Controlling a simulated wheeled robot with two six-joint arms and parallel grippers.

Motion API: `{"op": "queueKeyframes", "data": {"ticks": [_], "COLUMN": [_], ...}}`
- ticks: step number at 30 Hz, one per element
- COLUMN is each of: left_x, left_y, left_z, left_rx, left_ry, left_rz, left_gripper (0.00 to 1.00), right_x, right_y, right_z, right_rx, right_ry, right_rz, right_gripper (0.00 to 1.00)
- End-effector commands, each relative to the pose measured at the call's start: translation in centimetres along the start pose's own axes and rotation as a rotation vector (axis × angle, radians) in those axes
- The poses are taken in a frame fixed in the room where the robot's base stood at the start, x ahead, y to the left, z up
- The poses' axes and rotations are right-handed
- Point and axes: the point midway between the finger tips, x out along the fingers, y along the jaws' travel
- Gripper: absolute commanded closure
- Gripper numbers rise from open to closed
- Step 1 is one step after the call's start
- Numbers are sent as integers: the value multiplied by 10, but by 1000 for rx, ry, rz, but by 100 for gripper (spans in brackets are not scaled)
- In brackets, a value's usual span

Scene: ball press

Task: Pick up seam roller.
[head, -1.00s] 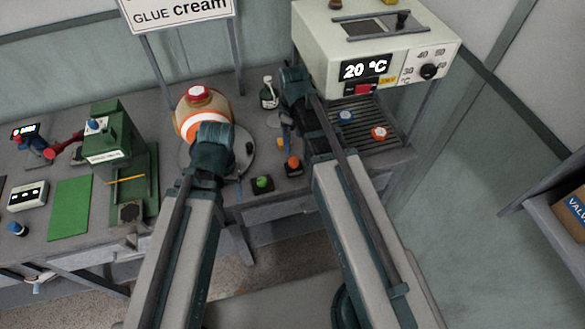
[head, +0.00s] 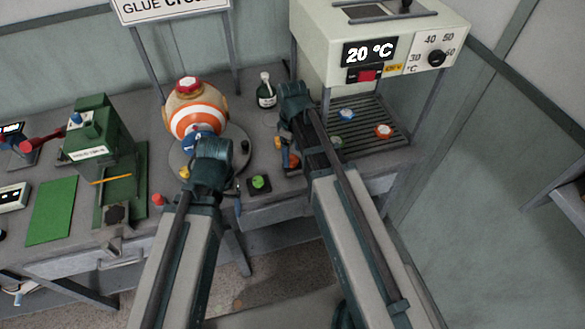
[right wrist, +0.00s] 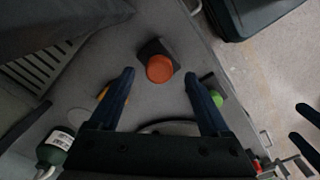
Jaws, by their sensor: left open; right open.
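I cannot make out the seam roller for certain in either view. My right gripper (right wrist: 160,77) is open and empty. Between and beyond its fingertips is an orange knob (right wrist: 159,68) on a dark base. In the head view the right gripper (head: 291,148) hangs over the bench in front of the oven-like machine. My left gripper (head: 212,178) is in front of the striped ball (head: 199,112); its fingers are largely hidden by its wrist.
A green knob (head: 259,182) on a dark base sits near the bench's front edge. A dark bottle (head: 266,92) stands behind. The machine (head: 375,55) with a slatted tray (head: 365,125) is at right, a green press (head: 100,150) at left. A round plate (head: 176,158) lies under the ball.

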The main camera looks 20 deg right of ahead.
Motion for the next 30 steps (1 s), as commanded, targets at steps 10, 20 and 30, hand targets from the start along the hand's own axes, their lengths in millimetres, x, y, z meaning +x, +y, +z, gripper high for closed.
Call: {"op": "queueKeyframes", "data": {"ticks": [10, 20, 30], "left_x": [37, 34, 34], "left_y": [4, 3, 3], "left_z": [-2, -2, -2], "left_rx": [0, 0, 0], "left_ry": [0, 0, 0], "left_rz": [0, 0, 0], "left_gripper": [24, 24, 24], "right_x": [37, 35, 35], "right_y": [1, 1, 1], "right_z": [0, 0, 0], "right_rx": [0, 0, 0], "right_ry": [0, 0, 0], "right_rz": [0, 0, 0], "right_gripper": [19, 43, 100]}}
